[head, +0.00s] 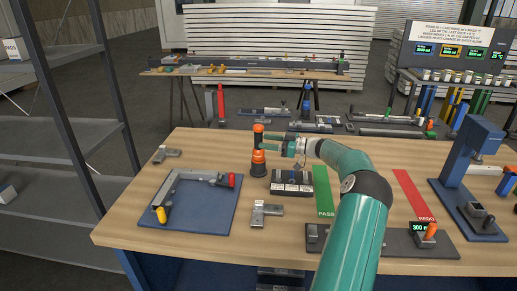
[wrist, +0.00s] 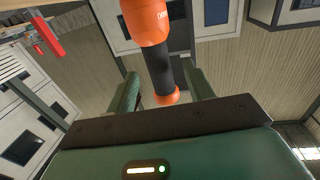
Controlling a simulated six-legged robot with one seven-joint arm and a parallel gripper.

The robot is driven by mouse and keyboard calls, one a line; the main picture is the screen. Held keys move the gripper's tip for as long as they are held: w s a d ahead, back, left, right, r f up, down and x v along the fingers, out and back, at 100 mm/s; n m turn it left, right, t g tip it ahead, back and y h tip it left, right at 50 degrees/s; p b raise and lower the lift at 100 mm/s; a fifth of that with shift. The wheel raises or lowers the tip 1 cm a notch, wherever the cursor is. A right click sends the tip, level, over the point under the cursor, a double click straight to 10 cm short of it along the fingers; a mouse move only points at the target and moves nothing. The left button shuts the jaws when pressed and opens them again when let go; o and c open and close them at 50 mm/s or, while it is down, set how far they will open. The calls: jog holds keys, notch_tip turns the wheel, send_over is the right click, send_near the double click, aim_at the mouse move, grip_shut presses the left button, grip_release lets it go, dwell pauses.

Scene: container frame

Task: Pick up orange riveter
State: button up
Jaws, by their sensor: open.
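The orange riveter (head: 258,157) stands upright on the wooden workbench in the head view, left of the bench's middle. My gripper (wrist: 165,88) is open, with visible gaps on both sides of the riveter.
A black block with slots (head: 292,183) stands close to the riveter's right. A blue plate (head: 190,215) with a caliper-like frame is at front left. Grey metal pieces (head: 265,213) lie nearby. Green PASS (head: 323,190) and red REDO (head: 412,193) strips and a blue press (head: 470,160) are right.

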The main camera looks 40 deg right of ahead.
aim_at(259, 139)
jog(key=x, duration=0.4)
jog(key=shift+f, duration=0.1)
jog(key=shift+c, duration=0.4)
jog(key=c, duration=0.9)
notch_tip(259, 139, up, 28)
jog(key=shift+r, duration=0.1)
